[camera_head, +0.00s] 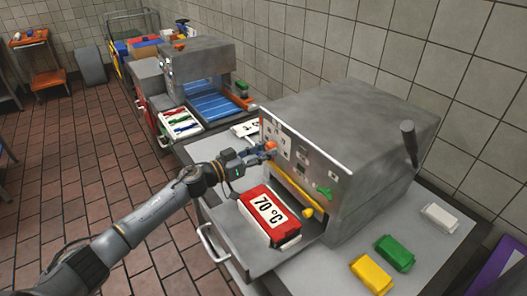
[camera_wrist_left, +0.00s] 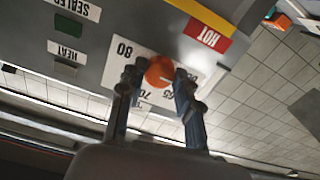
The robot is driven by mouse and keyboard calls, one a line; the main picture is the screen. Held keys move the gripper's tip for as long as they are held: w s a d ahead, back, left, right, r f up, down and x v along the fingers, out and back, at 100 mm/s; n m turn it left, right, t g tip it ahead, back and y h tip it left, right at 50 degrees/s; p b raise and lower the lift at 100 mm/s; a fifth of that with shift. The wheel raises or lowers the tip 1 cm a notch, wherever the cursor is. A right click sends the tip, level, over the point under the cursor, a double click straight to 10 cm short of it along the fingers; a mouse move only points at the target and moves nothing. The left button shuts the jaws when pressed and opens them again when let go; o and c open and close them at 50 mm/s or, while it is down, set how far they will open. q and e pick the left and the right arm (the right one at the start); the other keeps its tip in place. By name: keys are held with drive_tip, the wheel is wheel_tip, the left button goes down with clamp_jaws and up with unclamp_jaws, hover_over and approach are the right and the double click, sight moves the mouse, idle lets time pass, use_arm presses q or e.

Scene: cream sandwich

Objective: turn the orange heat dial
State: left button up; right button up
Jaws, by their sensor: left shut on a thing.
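The orange heat dial (camera_wrist_left: 159,71) sits on a white number plate (camera_wrist_left: 120,62) in the left wrist view, with 80 readable at the upper left and 65 at the lower right. The dial also shows on the front panel of the grey machine (camera_head: 335,150) in the head view (camera_head: 271,146). My left gripper (camera_wrist_left: 158,76) is shut on the dial, one finger on each side of it. In the head view the left gripper (camera_head: 262,153) reaches the panel from the left. The dial's exact setting is hard to tell. My right gripper is out of view.
A red 70 °C block (camera_head: 268,214) lies on the pulled-out tray (camera_head: 232,226) below my arm. Yellow (camera_head: 371,273), green (camera_head: 394,252) and white (camera_head: 439,217) blocks lie at the right.

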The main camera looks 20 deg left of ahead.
use_arm(q)
drive_tip(key=shift+m+b, duration=1.4)
drive_tip(key=shift+m, duration=7.2)
drive_tip(key=o, duration=1.1)
drive_tip(key=shift+o, duration=0.3)
